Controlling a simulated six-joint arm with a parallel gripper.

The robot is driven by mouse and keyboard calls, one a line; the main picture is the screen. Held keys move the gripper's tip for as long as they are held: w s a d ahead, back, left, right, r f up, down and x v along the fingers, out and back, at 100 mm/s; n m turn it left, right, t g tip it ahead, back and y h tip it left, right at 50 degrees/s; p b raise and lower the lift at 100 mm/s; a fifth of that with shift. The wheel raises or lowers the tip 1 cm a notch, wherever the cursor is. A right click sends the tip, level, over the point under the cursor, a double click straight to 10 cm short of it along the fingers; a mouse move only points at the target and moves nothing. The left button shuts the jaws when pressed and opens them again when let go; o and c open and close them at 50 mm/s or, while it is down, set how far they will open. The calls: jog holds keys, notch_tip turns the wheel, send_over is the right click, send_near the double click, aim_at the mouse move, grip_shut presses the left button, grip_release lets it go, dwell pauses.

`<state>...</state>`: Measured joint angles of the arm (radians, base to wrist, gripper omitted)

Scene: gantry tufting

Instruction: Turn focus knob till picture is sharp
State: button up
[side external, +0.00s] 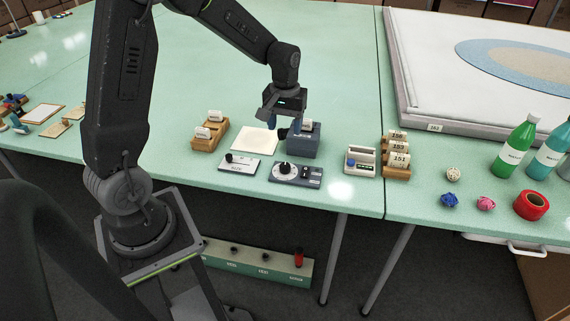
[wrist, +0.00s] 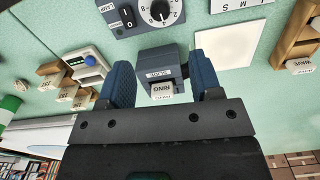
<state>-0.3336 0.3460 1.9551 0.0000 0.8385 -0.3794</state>
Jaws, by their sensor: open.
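A grey-blue slide box (side external: 304,145) stands on the green table with a white card upright in its top. In the wrist view the box (wrist: 157,66) reads "SLIDE" and its card (wrist: 162,89) reads "RING". A dark control panel (side external: 312,178) in front has a round numbered dial knob (side external: 285,168). The wrist view shows this knob (wrist: 160,12) beside a lamp switch (wrist: 127,16). No focus label is readable. My gripper (side external: 286,122) is open and empty over the box; its blue fingers (wrist: 160,70) appear either side of it. A blank pale sheet (side external: 254,140) lies left of the box.
A pale panel with a small black knob (side external: 238,162) sits left of the control panel. Wooden card holders (side external: 209,135) (side external: 397,160) and a small meter-like device (side external: 360,161) flank the area.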

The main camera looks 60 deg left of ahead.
aim_at(285, 165)
notch_tip(285, 165, down, 14)
jog(key=shift+r, duration=0.1)
dwell(0.4)
jog(key=c, duration=0.9)
